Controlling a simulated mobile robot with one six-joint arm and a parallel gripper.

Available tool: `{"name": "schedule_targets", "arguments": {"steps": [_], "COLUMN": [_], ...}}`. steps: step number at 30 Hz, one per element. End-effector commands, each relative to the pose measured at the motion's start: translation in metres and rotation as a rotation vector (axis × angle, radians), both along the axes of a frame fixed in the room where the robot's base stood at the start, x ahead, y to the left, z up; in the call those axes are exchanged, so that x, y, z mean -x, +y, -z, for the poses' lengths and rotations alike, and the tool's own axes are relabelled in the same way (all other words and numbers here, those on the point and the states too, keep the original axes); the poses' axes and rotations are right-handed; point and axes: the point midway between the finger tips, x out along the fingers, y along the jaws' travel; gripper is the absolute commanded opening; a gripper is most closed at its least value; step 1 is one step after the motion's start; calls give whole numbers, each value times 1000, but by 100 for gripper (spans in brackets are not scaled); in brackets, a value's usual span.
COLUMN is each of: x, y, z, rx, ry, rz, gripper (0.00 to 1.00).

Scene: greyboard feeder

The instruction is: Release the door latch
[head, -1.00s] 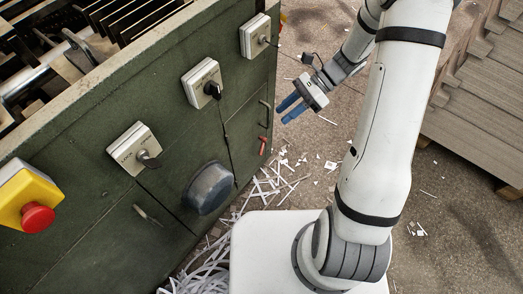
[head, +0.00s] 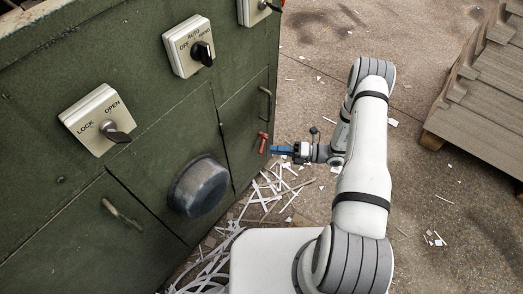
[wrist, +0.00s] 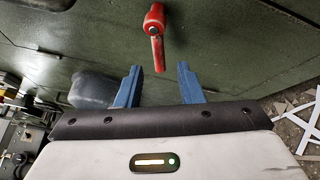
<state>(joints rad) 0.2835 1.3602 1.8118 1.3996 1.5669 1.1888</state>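A small red lever handle (head: 263,142), which looks like the door latch, is mounted on the green cabinet's lower right door (head: 245,125). In the wrist view the red handle (wrist: 156,38) has a round hub at the top, and its grip points down toward the space between my fingers. My gripper (head: 274,150) is close in front of the door, just right of the handle in the head view. In the wrist view my gripper (wrist: 159,67) has its two blue fingers spread, with nothing held. I cannot tell whether the handle's tip is between the fingertips.
A LOCK/OPEN switch (head: 97,120) and an OFF/AUTO/HAND switch (head: 190,47) are on the cabinet. A dark round cover (head: 200,187) bulges from its front. Paper strips (head: 262,195) litter the floor. A stack of board (head: 493,90) stands at the right on a pallet.

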Motion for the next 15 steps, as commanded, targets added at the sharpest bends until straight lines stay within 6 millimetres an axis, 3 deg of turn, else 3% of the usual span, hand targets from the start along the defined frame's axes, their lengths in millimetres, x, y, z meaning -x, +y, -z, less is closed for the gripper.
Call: {"name": "schedule_targets", "arguments": {"steps": [6,15], "x": [-3,-6], "y": [37,59], "z": [2,0], "rx": [1,1], "ry": [-2,-2], "rz": [-6,-3], "gripper": [34,34]}}
